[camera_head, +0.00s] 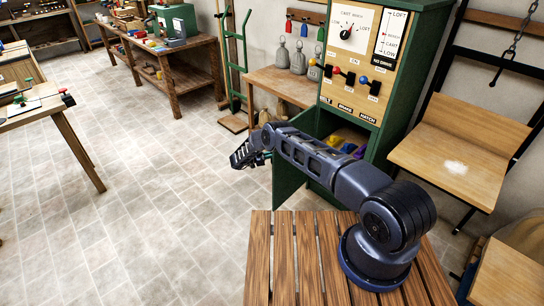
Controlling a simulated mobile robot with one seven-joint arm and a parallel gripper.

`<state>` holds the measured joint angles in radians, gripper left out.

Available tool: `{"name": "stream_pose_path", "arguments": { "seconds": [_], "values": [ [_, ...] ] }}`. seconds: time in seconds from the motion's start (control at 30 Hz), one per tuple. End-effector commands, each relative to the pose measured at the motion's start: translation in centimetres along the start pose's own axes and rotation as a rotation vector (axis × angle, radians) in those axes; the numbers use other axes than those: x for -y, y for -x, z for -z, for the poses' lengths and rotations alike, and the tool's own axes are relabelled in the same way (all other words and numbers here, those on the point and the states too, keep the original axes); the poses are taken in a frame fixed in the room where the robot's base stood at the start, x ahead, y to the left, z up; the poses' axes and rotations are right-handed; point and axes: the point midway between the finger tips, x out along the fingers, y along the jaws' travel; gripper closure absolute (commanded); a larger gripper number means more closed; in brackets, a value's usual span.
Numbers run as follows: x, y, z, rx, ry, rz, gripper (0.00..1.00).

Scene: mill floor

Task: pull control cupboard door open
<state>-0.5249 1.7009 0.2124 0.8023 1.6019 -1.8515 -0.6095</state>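The control cupboard (389,108) is a tall green cabinet with a wooden panel of dials and levers on its upper part. Its lower door (290,184) is green and stands swung out to the left, so the compartment is open. Yellow and purple things (344,137) show inside. My arm reaches across the opening and hides part of the door and the interior. My gripper (240,157) is over the floor, beyond the door's left side. Whether it touches the door or is open or shut is too small to tell.
A wooden bench (280,87) with grey weights stands left of the cupboard. A green hand truck (236,65) leans by the wall. A hanging wooden platform (460,160) is at right. The tiled floor (150,170) at left is clear.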

Motion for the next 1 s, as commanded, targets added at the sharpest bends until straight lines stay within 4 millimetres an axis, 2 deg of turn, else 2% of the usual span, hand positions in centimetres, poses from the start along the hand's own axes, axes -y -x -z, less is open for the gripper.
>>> {"name": "stream_pose_path", "arguments": {
  "seconds": [0.13, 0.17, 0.2, 0.23, 0.5, 0.63, 0.77, 1.0],
  "values": [
    [0.0, -0.1, 0.0, -0.001, 0.0, -0.001, 1.0],
    [0.0, -0.1, 0.0, -0.001, 0.0, -0.001, 0.82],
    [0.0, -0.1, 0.0, -0.001, 0.0, 0.0, 0.74],
    [0.0, -0.1, 0.0, -0.001, 0.0, 0.0, 0.7],
    [0.0, 0.0, 0.0, 0.0, -0.001, 0.0, 0.7],
    [0.0, 0.8, 0.0, 0.0, -0.002, 0.001, 0.7],
    [0.0, 2.7, 0.0, 0.0, -0.002, 0.003, 0.7],
    [0.0, 7.1, -0.1, 0.0, -0.002, 0.001, 0.7]
  ]
}}
